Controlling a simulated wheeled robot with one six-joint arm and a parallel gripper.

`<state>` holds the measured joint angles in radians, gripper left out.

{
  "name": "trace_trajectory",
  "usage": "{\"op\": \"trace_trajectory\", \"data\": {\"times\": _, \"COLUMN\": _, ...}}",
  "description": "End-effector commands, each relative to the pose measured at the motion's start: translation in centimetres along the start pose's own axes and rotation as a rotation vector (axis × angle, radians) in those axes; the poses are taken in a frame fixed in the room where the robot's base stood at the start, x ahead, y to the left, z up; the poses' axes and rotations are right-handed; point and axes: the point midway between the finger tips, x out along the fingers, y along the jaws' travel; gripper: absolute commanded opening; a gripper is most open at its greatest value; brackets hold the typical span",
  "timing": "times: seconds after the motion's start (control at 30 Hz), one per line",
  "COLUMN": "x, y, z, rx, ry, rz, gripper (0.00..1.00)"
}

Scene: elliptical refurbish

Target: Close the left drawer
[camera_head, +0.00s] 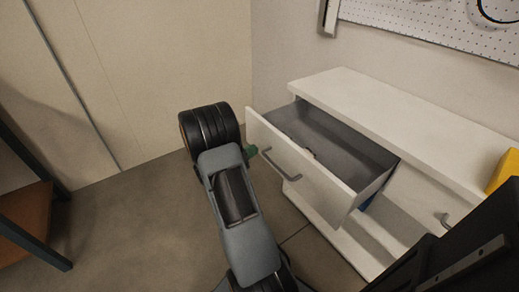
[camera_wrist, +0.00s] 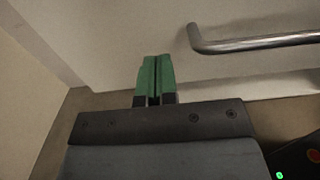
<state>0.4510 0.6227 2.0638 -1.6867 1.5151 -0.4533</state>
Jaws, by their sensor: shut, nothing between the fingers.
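The left drawer (camera_head: 304,153) of the white cabinet is pulled well open in the head view, and its grey inside shows. Its bar handle (camera_head: 281,165) is on the white front panel; the handle also shows in the wrist view (camera_wrist: 255,42), to the right of my fingers. My gripper (camera_head: 250,151) is at the left part of the drawer front, left of the handle. In the wrist view its green fingers (camera_wrist: 155,78) are together with nothing between them, pointing at the white panel. I cannot tell whether the fingertips touch it.
The white cabinet top (camera_head: 390,115) runs along the wall, with a yellow object (camera_head: 504,172) at its right end. A second handle (camera_head: 445,220) is on the front to the right. A shelf (camera_head: 28,222) stands at the far left. Bare floor (camera_head: 125,232) lies between.

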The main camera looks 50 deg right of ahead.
Motion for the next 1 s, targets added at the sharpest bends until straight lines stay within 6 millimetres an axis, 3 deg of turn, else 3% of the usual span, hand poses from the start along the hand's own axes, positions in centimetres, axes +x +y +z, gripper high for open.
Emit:
{"op": "trace_trajectory", "data": {"times": 0.3, "x": 3.0, "y": 0.0, "z": 0.0, "rx": 0.003, "ry": 0.001, "rz": 0.000, "gripper": 0.00}}
{"op": "trace_trajectory", "data": {"times": 1.0, "x": 3.9, "y": 0.5, "z": 0.0, "rx": 0.001, "ry": 0.000, "rz": 0.017, "gripper": 0.00}}
